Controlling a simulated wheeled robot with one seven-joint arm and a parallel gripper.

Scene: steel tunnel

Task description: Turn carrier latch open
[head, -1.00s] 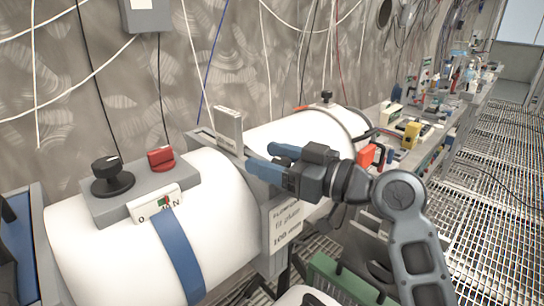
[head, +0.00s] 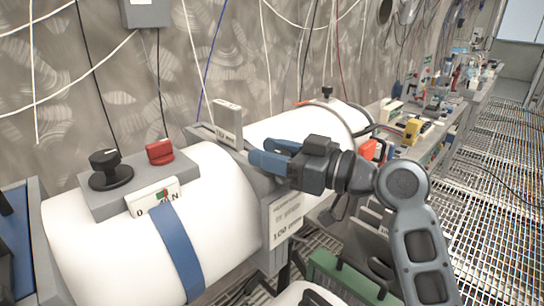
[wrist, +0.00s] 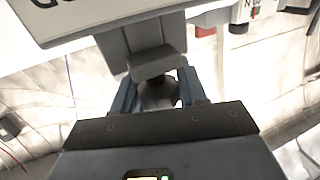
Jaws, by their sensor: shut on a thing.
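My gripper (head: 275,154) has two blue fingers and reaches left to the grey frame (head: 264,186) between the two white cylinders. In the wrist view the fingers (wrist: 158,97) stand on either side of a small dark grey rounded piece (wrist: 158,93) and are shut on it. That piece seems to be the carrier latch. It sits just below a grey stepped block (wrist: 145,45). In the head view the fingers hide it. An upright pale plate (head: 228,121) stands on the frame just left of the fingertips. I cannot tell how far the latch is turned.
A black knob (head: 108,168) and a red knob (head: 160,151) sit on the left cylinder (head: 100,240), above a 0/N indicator (head: 154,198). A label plate (head: 284,218) hangs below my gripper. A green case (head: 345,275) lies lower down. Cables hang along the wall.

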